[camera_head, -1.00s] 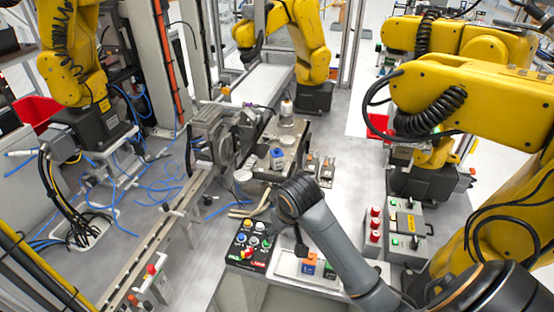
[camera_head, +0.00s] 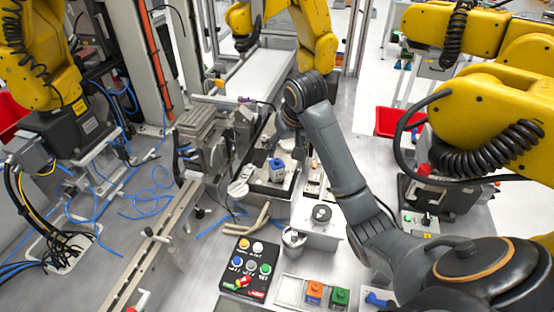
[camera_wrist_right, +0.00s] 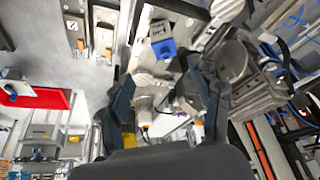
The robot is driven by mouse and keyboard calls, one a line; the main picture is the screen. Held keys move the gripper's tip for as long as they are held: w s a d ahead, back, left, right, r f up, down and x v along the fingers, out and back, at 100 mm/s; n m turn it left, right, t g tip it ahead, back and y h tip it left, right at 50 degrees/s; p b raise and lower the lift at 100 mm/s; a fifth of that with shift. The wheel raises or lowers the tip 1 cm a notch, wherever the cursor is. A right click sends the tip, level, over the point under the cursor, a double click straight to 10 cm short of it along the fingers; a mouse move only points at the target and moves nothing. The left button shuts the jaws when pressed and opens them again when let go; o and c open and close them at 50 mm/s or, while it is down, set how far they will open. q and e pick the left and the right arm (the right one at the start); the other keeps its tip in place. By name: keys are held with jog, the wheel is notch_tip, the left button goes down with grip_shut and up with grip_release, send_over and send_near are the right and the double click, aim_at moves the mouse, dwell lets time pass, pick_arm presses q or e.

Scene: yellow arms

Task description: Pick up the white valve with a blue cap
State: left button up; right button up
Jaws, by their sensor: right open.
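The valve with a blue cap (camera_head: 277,169) stands on the dark metal fixture in the middle of the head view. In the right wrist view its blue cap (camera_wrist_right: 163,47) and pale body show beyond the fingertips, near the top middle. My right gripper (camera_wrist_right: 168,88) is open, its two dark fingers apart and nothing held between them. In the head view my right wrist is above and beyond the valve, with the fingers mostly hidden. My left gripper is not in view.
A button panel (camera_head: 248,267) stands in front of the fixture, with an orange block (camera_head: 314,292) and a green block (camera_head: 340,297) to its right. A grey vise-like machine (camera_head: 205,140) stands left of the valve. Yellow robot arms (camera_head: 490,115) crowd the right side.

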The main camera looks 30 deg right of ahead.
aim_at(278, 164)
jog(key=x, duration=0.4)
jog(key=p+x, duration=0.1)
jog(key=x, duration=0.2)
jog(key=shift+s+a+f, duration=0.15)
jog(key=shift+a, duration=0.15)
jog(key=shift+d+f, duration=0.1)
jog(key=shift+f, duration=0.15)
jog(key=shift+w+f+p, duration=0.9)
jog(key=shift+f, duration=0.05)
jog(key=shift+p+x, duration=0.3)
jog(key=shift+x, duration=0.8)
jog(key=shift+w+d+f, duration=0.1)
jog(key=shift+w+f, duration=0.1)
jog(key=shift+f, duration=0.15)
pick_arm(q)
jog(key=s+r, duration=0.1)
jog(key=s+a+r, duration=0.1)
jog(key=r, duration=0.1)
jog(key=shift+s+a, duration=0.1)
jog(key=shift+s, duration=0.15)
pick_arm(e)
jog(key=c, duration=1.3)
